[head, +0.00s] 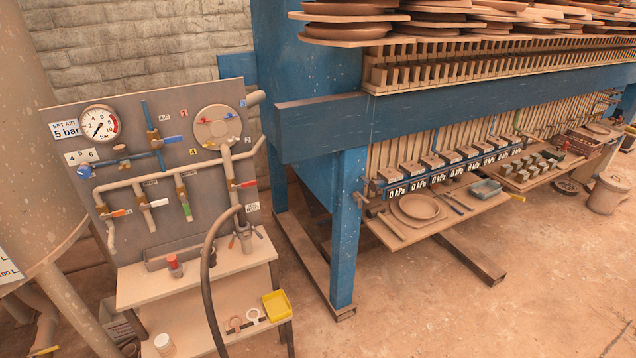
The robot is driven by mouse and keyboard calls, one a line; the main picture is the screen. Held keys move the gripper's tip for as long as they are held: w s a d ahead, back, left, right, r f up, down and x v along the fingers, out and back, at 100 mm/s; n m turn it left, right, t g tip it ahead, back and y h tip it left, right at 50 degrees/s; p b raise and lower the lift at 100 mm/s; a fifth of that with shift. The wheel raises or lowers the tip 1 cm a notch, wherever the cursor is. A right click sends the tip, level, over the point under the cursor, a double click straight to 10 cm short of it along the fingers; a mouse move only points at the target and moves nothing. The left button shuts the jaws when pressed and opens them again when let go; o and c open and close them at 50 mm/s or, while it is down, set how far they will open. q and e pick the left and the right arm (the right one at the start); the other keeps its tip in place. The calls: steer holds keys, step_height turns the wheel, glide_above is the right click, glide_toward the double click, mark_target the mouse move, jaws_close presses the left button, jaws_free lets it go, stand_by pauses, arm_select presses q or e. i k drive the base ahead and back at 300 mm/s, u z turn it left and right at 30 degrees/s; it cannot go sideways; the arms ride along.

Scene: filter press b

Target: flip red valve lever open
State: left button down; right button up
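The red valve lever (243,184) is on the right side of the upright panel (150,226). It sticks out to the right, roughly level, across a vertical beige pipe (229,165). An orange-red lever (119,213) lies level at the panel's lower left. A white lever (156,203), a green lever (187,212) pointing down and a blue lever (172,139) are on other pipes. Neither of my grippers is in view, and nothing touches the red lever.
A dark hose (206,275) curves up in front of the panel's lower right. A shelf (235,258) below holds a red-capped container (175,266). A yellow tray (277,304) sits lower. A blue press frame (347,225) stands to the right; a large tank (38,130) is left.

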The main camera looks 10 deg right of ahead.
mark_target(252, 183)
steer(key=z, duration=0.6)
steer(key=i, duration=1.1)
steer(key=u, duration=0.1)
